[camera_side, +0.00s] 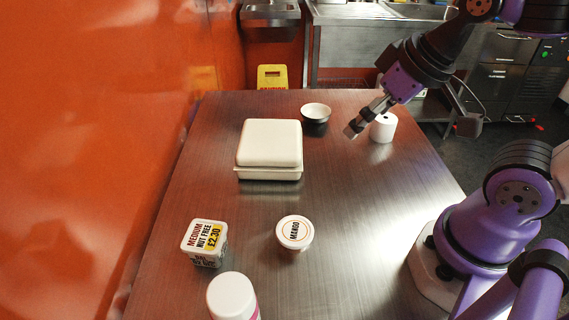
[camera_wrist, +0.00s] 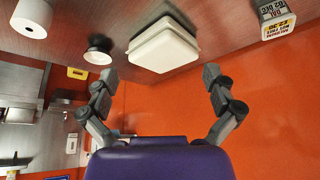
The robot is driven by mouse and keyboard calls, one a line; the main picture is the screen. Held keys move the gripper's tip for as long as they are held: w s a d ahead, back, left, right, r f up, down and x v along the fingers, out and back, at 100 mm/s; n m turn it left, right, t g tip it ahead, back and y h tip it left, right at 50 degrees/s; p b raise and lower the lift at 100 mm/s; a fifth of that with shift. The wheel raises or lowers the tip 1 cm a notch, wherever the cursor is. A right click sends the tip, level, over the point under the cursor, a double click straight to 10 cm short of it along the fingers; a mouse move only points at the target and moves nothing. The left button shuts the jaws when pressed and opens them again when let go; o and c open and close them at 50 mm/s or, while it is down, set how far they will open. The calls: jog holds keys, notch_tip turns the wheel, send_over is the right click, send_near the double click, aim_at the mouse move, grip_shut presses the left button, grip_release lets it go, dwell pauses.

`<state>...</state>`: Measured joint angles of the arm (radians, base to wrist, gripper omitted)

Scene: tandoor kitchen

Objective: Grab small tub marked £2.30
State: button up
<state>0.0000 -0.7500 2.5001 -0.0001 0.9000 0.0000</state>
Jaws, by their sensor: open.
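The small tub marked £2.30 (camera_side: 206,240) stands on the metal table at the front left in the side view. Its lid reads "MEDIUM NUT FREE" with the price on a yellow patch. It also shows upside down at the top right of the wrist view (camera_wrist: 277,20). My gripper (camera_side: 357,127) is over the far right part of the table, well away from the tub. In the wrist view its two fingers (camera_wrist: 212,80) are spread apart with nothing between them.
A cream lidded box (camera_side: 270,146) sits mid-table, between my gripper and the tub. A round tub marked MANGO (camera_side: 295,233) stands right of the £2.30 tub, and a white-capped bottle (camera_side: 232,296) in front.

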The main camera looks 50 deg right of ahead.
jog(key=n+y, duration=0.3)
jog(key=n, duration=0.4)
send_near(206, 235)
jog(key=w+f, duration=0.2)
jog(key=f, duration=0.1)
jog(key=w+a+f, duration=0.1)
jog(key=f, duration=0.1)
jog(key=shift+w+a+g, duration=0.1)
jog(key=shift+a+g, duration=0.15)
jog(key=shift+g, duration=0.05)
jog(key=shift+x, duration=3.1)
jog(key=c, duration=1.2)
jog(key=shift+c, duration=0.2)
